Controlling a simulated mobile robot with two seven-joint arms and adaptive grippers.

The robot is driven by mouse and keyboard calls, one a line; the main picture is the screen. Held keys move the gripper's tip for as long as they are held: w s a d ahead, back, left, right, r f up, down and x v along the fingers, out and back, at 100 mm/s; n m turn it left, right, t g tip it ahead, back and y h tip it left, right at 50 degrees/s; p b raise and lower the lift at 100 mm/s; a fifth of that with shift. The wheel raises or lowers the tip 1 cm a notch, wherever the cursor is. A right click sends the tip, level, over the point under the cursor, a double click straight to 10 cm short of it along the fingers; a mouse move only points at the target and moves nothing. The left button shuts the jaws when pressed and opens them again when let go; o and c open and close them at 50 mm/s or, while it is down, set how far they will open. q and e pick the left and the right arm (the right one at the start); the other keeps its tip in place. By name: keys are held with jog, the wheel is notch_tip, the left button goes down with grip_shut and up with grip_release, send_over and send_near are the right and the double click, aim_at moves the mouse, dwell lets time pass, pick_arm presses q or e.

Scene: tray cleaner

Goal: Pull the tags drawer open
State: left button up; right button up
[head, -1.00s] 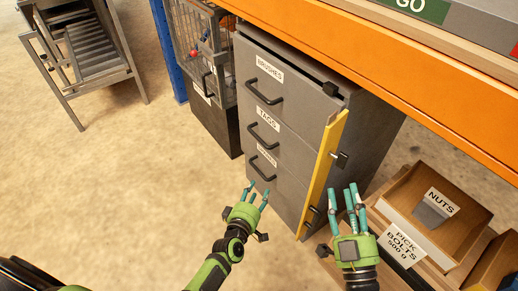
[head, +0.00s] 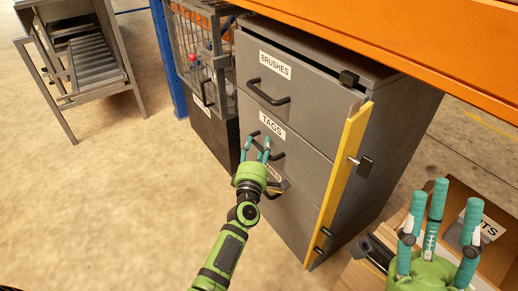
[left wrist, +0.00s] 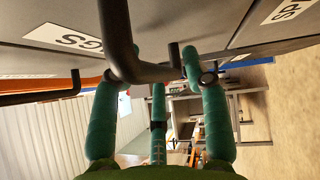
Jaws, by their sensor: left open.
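The grey cabinet (head: 343,118) has stacked drawers. The tags drawer (head: 300,146) is the middle one, with a white TAGS label (head: 272,124) and a black bar handle (head: 279,156); it looks shut, flush with the front. My left gripper (head: 258,145) is open at this handle, its fingertips over the bar. In the left wrist view the handle (left wrist: 150,73) crosses between the spread teal fingers; part of the label (left wrist: 62,38) shows. Whether the fingers touch the bar cannot be told. My right gripper (head: 437,215) is open and empty at the lower right.
The brushes drawer (head: 300,85) is above; a lower drawer's label is partly hidden by my left gripper. A yellow bar (head: 340,180) with black latches runs along the cabinet's right front edge. The orange bench edge (head: 400,45) overhangs. Wooden bins stand right. Floor left is open.

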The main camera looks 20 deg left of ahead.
pick_arm(q)
jog(key=shift+w, duration=0.3)
grip_shut()
jog(key=shift+s+a, duration=0.1)
